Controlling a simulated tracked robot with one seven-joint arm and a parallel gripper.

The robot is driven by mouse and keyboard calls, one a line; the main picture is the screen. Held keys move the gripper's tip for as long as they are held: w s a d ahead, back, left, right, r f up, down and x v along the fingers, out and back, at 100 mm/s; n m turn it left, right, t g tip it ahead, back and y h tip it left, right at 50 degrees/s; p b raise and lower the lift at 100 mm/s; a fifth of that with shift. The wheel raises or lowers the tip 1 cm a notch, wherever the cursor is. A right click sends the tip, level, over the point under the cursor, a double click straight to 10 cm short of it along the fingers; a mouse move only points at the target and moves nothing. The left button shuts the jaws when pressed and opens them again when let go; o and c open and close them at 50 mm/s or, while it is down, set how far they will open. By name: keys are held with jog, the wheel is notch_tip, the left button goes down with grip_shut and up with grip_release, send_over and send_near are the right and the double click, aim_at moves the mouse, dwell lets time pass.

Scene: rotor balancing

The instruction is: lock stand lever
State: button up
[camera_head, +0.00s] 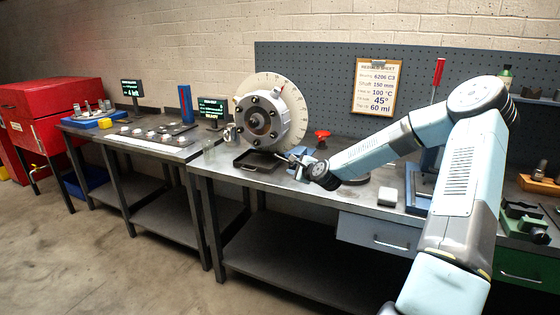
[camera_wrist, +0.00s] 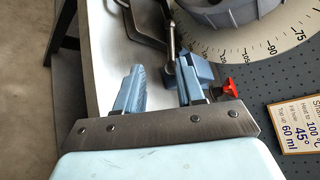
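The rotor (camera_head: 262,120), a grey hub on a round white dial, stands on the workbench; its lower edge also shows in the wrist view (camera_wrist: 225,12). A thin grey lever-like rod (camera_wrist: 171,38) reaches from beside the rotor toward my gripper. My gripper (camera_wrist: 160,88) is open, its two light-blue fingers apart and pointing toward the stand. The rod's near end lies close to the right finger; I cannot tell whether they touch. In the head view my gripper (camera_head: 297,165) is low at the rotor's right, small and partly hidden.
A red knob (camera_head: 322,135) is just right of my gripper, also in the wrist view (camera_wrist: 229,87). A dark tray (camera_head: 254,160) lies under the rotor. A pegboard with a notice (camera_head: 376,87) stands behind.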

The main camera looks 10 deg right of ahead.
aim_at(282, 159)
jog(key=shift+w+d+r+m+t, duration=0.1)
jog(key=shift+w+d+m+t, duration=0.3)
jog(key=shift+d+m, duration=0.2)
jog(key=shift+w, duration=0.15)
jog(key=x, duration=1.3)
jog(key=shift+w, duration=0.15)
jog(key=shift+c, duration=0.3)
grip_shut()
jog(key=shift+a, duration=0.15)
